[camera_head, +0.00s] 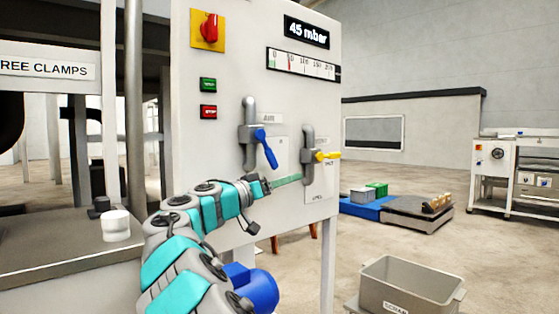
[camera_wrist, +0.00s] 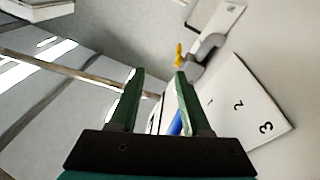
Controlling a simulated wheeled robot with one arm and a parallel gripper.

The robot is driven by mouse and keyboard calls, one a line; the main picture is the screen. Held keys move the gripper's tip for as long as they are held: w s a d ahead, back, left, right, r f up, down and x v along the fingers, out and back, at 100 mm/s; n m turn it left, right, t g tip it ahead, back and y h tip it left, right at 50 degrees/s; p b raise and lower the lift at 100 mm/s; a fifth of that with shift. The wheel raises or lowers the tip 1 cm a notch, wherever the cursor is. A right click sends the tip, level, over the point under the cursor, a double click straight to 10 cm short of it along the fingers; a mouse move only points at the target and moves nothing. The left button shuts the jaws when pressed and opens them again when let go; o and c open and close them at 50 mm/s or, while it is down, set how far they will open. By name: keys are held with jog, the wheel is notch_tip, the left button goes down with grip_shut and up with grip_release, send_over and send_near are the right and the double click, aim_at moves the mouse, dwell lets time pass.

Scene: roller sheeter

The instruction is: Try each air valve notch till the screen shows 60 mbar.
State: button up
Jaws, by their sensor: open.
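The screen (camera_head: 307,32) at the top of the white panel reads 45 mbar. The air valve's blue lever (camera_head: 265,148) hangs from its grey pipe under the AIR label, slanting down to the right. In the wrist view part of the blue lever (camera_wrist: 176,123) shows between the fingers, near the right one; contact cannot be told. A white notch plate (camera_wrist: 252,112) beside it carries the numbers 1, 2 and 3. My gripper (camera_head: 298,178) is just below the lever's tip in the head view. Its green fingers (camera_wrist: 160,75) are apart, with no grip seen.
A yellow-handled valve (camera_head: 326,156) stands right of the blue lever, and also shows in the wrist view (camera_wrist: 179,55). A red switch (camera_head: 209,28), a green button (camera_head: 208,85) and a red button (camera_head: 208,112) are on the panel. A grey bin (camera_head: 408,290) stands lower right.

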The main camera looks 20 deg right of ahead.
aim_at(266, 157)
jog(key=w+a+r+m, duration=0.1)
jog(key=a, duration=0.1)
jog(key=a+r+m+t+h, duration=0.1)
jog(key=a+r, duration=0.1)
jog(key=w+a+r+t+h+b, duration=0.1)
jog(key=a, duration=0.1)
jog(key=shift+w+a+r+m, duration=0.15)
jog(key=shift+w+m, duration=0.15)
jog(key=shift+m, duration=0.1)
jog(key=shift+w+r, duration=0.1)
jog(key=shift+r, duration=0.1)
jog(key=p+x, duration=0.1)
jog(key=x, duration=0.6)
jog(key=shift+d+r, duration=0.1)
jog(key=shift+d, duration=0.2)
jog(key=shift+c, duration=0.3)
grip_shut()
